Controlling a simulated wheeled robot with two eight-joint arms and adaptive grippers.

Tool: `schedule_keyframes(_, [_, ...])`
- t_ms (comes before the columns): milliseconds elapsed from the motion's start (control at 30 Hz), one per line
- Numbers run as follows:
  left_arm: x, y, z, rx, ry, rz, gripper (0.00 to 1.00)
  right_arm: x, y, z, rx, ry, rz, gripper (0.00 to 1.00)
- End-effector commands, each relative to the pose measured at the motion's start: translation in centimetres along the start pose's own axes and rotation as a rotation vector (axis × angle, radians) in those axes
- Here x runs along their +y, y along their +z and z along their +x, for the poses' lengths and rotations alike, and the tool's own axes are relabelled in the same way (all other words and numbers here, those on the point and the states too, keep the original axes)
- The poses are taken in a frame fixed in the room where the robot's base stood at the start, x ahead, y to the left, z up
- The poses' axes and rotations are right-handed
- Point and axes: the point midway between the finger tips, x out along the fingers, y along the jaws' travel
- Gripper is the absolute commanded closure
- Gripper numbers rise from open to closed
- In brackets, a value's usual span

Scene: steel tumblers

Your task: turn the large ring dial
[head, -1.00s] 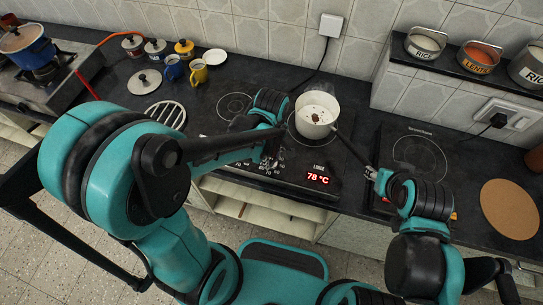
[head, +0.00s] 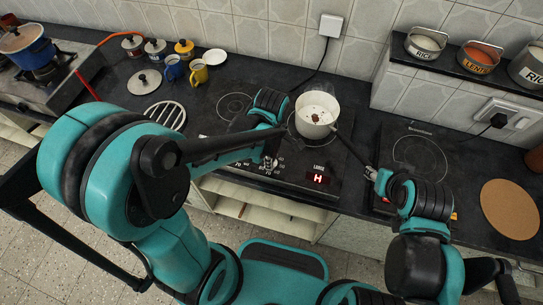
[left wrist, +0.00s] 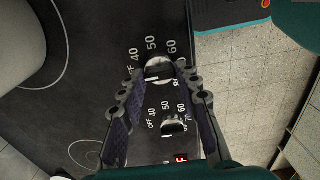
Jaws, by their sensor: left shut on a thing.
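In the left wrist view, the large dial (left wrist: 160,68) sits on the black hob panel, ringed by big numbers 40, 50, 60. A smaller dial (left wrist: 173,126) with its own scale lies below it. My left gripper (left wrist: 160,85) is shut on the large dial, one finger on each side. The red display (head: 319,179) beside the label LARGE shows H. My right gripper (head: 371,173) is at the end of the pot's handle; its fingers are too small to read.
A white pot (head: 317,112) stands on the right ring of the hob, its black handle (head: 351,148) pointing front right. A second hob (head: 418,157) and a round cork mat (head: 510,208) are at the right. Mugs (head: 198,72) and a grate (head: 165,114) are at the left.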

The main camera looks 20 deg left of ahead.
Motion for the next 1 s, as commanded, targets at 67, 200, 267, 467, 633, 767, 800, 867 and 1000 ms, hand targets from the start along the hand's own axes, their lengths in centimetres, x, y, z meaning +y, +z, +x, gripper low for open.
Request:
schedule_keyframes(67, [0.0,0.0,0.0,0.0,0.0,-0.002,0.96,0.0,0.0,0.0,0.0,0.0,0.0,0.6])
schedule_keyframes(200, [0.0,0.0,0.0,0.0,0.0,-0.001,0.96,0.0,0.0,0.0,0.0,0.0,0.0,0.6])
schedule_keyframes(267, [0.0,0.0,0.0,0.0,0.0,-0.001,0.6,0.0,0.0,0.0,0.0,0.0,0.0,0.6])
schedule_keyframes(467, [0.0,0.0,0.0,0.0,0.0,0.0,0.47,0.0,0.0,0.0,0.0,0.0,0.0,0.6])
schedule_keyframes(633, [0.0,0.0,-0.1,0.0,0.0,0.0,0.47,0.0,0.0,0.0,0.0,0.0,0.0,0.6])
schedule_keyframes(767, [0.0,0.0,-1.0,0.0,0.0,0.0,0.47,0.0,0.0,0.0,0.0,0.0,0.0,0.6])
schedule_keyframes(800, [0.0,0.0,-1.6,0.0,0.0,0.0,0.47,0.0,0.0,0.0,0.0,0.0,0.0,0.6])
schedule_keyframes(867, [0.0,0.0,-2.6,0.0,0.0,0.0,0.47,0.0,0.0,0.0,0.0,0.0,0.0,0.6])
schedule_keyframes(1000, [-0.1,0.0,-5.5,0.0,0.0,0.0,0.47,0.0,0.0,0.0,0.0,0.0,0.0,0.6])
